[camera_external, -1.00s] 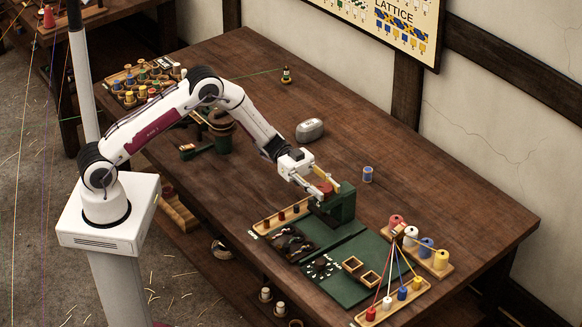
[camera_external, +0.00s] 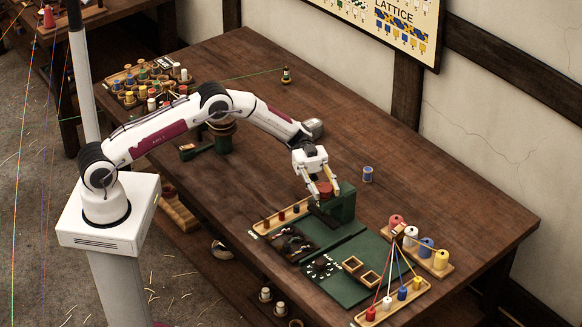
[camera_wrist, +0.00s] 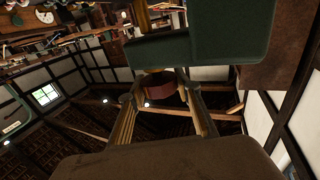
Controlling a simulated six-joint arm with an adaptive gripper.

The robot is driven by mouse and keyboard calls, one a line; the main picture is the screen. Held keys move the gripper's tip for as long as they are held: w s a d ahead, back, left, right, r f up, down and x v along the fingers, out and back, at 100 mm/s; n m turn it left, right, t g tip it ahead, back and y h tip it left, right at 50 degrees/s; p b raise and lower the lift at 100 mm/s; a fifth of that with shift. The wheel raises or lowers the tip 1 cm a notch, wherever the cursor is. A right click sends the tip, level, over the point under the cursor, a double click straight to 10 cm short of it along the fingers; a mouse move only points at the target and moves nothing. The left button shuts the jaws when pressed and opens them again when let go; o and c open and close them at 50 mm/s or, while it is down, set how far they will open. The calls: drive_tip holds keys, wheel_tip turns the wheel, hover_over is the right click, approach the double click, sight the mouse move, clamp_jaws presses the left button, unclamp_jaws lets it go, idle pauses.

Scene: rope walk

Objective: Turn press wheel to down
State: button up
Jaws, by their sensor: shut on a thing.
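The press (camera_external: 343,203) is a dark green block-shaped stand on the table, at the near right of my arm. Its red wheel (camera_external: 325,188) sits at the press's upper left side. My gripper (camera_external: 326,192) reaches down with its two pale fingers, one on each side of the wheel, and is shut on it. In the wrist view the dark red wheel (camera_wrist: 160,86) shows between the two fingers, with the green press body (camera_wrist: 165,50) above it. The wheel's exact turn position cannot be read.
Left of the press lies a wooden rack of small pegs (camera_external: 282,217). In front are green mats (camera_external: 352,252) with small frames. Thread spools on a stand (camera_external: 428,256) are at right, a blue spool (camera_external: 367,174) behind. The table's middle is mostly clear.

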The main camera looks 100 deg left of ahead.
drive_tip(key=shift+m+g+h, duration=0.5)
drive_tip(key=shift+m+g, duration=0.7)
drive_tip(key=shift+g, duration=0.6)
drive_tip(key=shift+d, duration=0.1)
drive_tip(key=o, duration=1.1)
drive_tip(key=shift+a, duration=0.25)
drive_tip(key=shift+s+a, duration=0.25)
drive_tip(key=shift+a, duration=0.9)
drive_tip(key=shift+s+a, duration=0.25)
drive_tip(key=shift+a, duration=0.85)
drive_tip(key=shift+s+a, duration=0.25)
drive_tip(key=shift+a, duration=0.9)
drive_tip(key=shift+a, duration=0.1)
